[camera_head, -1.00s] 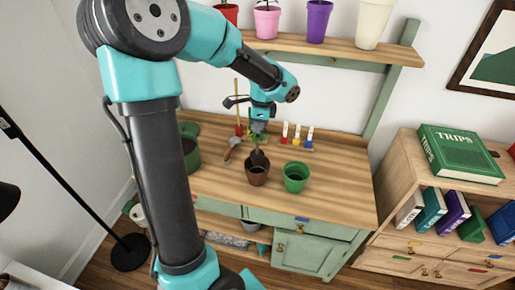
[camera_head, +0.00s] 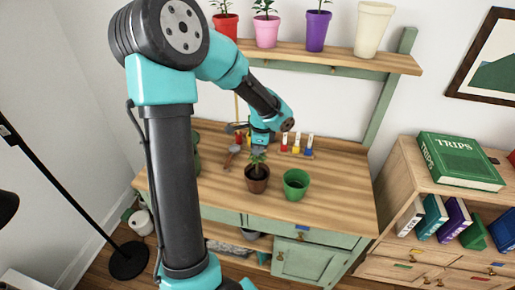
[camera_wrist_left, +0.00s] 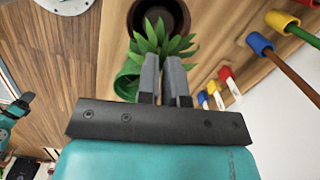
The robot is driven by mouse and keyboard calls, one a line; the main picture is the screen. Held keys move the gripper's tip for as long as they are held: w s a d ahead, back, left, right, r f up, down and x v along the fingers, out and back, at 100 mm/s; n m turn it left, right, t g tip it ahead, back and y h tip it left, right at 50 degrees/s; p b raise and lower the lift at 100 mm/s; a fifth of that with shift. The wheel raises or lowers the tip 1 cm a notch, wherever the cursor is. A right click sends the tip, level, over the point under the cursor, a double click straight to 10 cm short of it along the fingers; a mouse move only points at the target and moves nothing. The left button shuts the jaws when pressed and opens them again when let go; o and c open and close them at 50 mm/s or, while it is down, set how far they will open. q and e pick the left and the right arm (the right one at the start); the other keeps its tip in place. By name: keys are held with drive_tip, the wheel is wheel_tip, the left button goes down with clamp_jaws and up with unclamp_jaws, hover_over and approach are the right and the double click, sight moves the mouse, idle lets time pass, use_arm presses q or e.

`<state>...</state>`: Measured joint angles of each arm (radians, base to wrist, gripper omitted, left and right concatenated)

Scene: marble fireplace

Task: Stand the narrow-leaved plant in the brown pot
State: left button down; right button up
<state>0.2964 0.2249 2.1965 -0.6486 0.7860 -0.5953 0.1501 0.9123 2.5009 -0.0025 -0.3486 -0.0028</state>
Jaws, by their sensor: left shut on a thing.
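The brown pot (camera_head: 257,184) stands upright on the wooden bench, left of a green pot. The narrow-leaved plant (camera_head: 257,158) is at the pot's mouth, with its green leaves above the rim. Its lower end is hidden, so I cannot tell how deep it sits. My left gripper (camera_head: 258,149) is just above the pot, shut on the plant. In the left wrist view, the gripper's fingers (camera_wrist_left: 166,80) close on the plant's leaves (camera_wrist_left: 160,38), and the brown pot's dark round mouth (camera_wrist_left: 160,12) lies beyond.
The green pot (camera_head: 296,184) stands close on the right of the brown pot. A trowel (camera_head: 231,157) lies behind at the left, and coloured-handled tools (camera_head: 297,145) are at the back. The bench top (camera_head: 340,190) is clear on the right.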

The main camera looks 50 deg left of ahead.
use_arm(q)
drive_tip(key=c, duration=1.3)
unclamp_jaws()
drive_tip(key=shift+f, duration=0.1)
drive_tip(key=shift+o, duration=0.2)
wheel_tip(320, 180, up, 12)
drive_tip(key=w+d, duration=0.1)
